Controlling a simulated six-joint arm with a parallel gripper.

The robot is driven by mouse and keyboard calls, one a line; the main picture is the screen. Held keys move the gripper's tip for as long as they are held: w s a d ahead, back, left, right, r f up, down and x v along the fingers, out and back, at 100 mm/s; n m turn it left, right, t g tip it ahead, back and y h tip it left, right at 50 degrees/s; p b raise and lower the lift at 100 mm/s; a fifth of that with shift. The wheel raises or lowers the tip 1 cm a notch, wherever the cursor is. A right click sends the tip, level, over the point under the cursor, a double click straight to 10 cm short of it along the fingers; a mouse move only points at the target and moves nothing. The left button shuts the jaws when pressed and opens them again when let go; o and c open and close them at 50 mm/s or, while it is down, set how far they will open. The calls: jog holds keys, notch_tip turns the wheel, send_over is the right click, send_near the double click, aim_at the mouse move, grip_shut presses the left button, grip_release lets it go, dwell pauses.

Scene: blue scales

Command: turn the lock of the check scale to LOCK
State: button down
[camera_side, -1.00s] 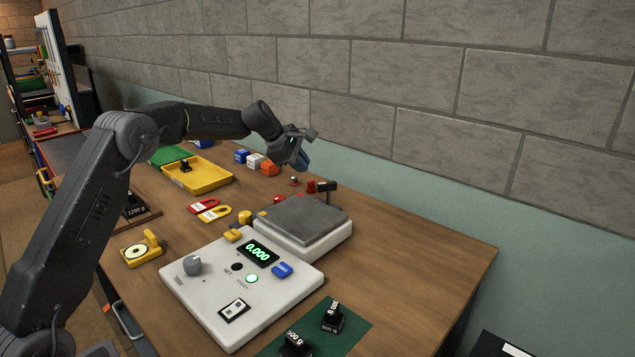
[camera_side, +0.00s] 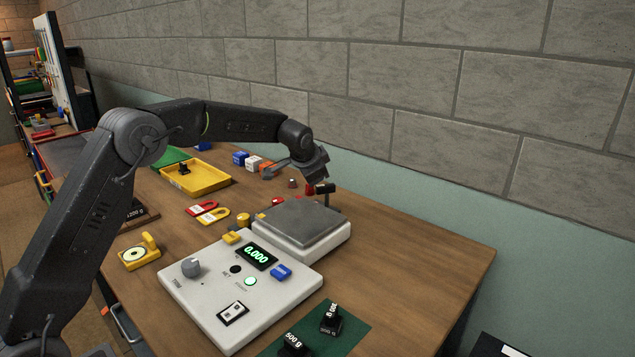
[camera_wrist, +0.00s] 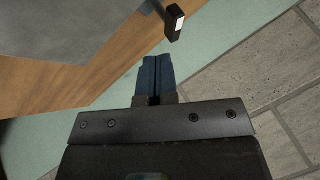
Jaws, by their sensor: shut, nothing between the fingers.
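The scale has a grey weighing plate (camera_side: 300,222) on a white base, and its white console (camera_side: 240,290) shows 0.000 in green. A black-headed post (camera_side: 325,188) stands at the back right corner of the plate. It also shows in the wrist view (camera_wrist: 174,22), with a pale face, ahead of the fingers. I cannot tell which part is the lock, and no LOCK marking is readable. My gripper (camera_wrist: 157,60) is shut and empty, its blue fingers together and apart from the post. In the side view my gripper is above and behind the plate; its fingers are hidden there.
Small red parts (camera_side: 309,189) stand by the plate's back edge. Coloured blocks (camera_side: 240,158), a yellow tray (camera_side: 197,178), and red and yellow tags (camera_side: 205,209) lie to the left. Black weights (camera_side: 331,318) stand on a green mat in front. The table right of the scale is clear.

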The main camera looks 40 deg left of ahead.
send_near(326, 200)
jog(key=x, duration=0.4)
jog(key=shift+w, duration=0.1)
